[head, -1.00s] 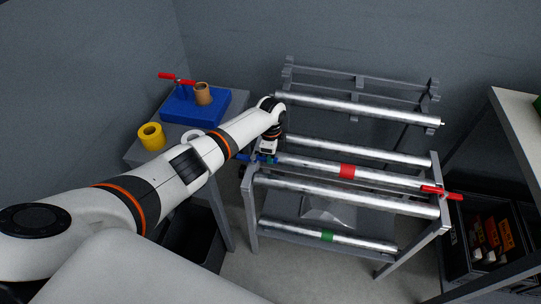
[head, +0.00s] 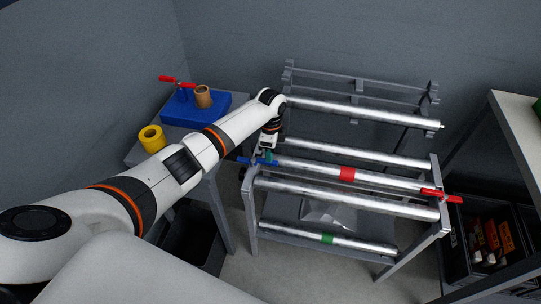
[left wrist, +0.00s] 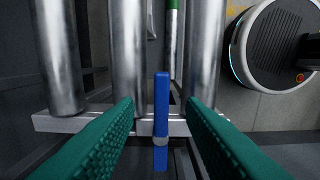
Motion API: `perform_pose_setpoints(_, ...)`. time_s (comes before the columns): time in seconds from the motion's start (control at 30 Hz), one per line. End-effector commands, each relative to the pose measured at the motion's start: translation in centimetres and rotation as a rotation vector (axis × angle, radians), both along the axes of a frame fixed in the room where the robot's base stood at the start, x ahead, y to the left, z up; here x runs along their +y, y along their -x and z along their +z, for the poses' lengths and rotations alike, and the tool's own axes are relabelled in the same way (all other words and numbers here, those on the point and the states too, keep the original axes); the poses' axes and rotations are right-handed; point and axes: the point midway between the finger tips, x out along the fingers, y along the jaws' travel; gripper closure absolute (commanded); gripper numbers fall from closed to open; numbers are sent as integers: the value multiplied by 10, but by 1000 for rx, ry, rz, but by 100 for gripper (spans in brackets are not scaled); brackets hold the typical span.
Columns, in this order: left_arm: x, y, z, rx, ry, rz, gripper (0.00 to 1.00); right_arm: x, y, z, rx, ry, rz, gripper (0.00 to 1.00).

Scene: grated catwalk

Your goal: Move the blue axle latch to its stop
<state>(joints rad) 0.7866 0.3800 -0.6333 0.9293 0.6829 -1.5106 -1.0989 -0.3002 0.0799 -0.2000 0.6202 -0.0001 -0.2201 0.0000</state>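The blue axle latch (head: 246,160) is at the left end of the roller rack, by the left end of the roller with the red band. In the left wrist view the latch (left wrist: 161,92) is a narrow blue bar with a grey pivot, crossing a metal rail. My left gripper (head: 267,154) is at the latch and hides part of it in the head view. Its green ribbed fingers stand apart, one on each side of the latch, with a visible gap to it. How deep the latch sits between them I cannot tell. My right gripper is not in view.
A red latch (head: 441,195) sits at the rack's right end. A side table at left holds a blue block (head: 190,110) with a red handle, a brown roll and a yellow roll (head: 151,138). A dark crate (head: 481,240) stands at right. Several metal rollers lie close around the gripper.

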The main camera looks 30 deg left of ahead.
Motion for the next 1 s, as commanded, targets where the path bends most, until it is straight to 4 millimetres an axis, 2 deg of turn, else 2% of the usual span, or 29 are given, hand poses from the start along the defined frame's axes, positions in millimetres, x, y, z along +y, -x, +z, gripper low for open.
perform_pose_setpoints(0.03,1,-1,14,-5,0,0,64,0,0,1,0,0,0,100)
perform_pose_setpoints(0.2,1,-1,48,-5,-1,1,64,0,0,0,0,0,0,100)
perform_pose_setpoints(0.4,1,-1,75,-3,-1,1,64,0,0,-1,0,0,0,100)
perform_pose_setpoints(0.57,1,0,82,-1,-1,2,64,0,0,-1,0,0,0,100)
perform_pose_setpoints(1.0,1,0,82,-1,-1,2,64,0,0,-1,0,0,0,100)
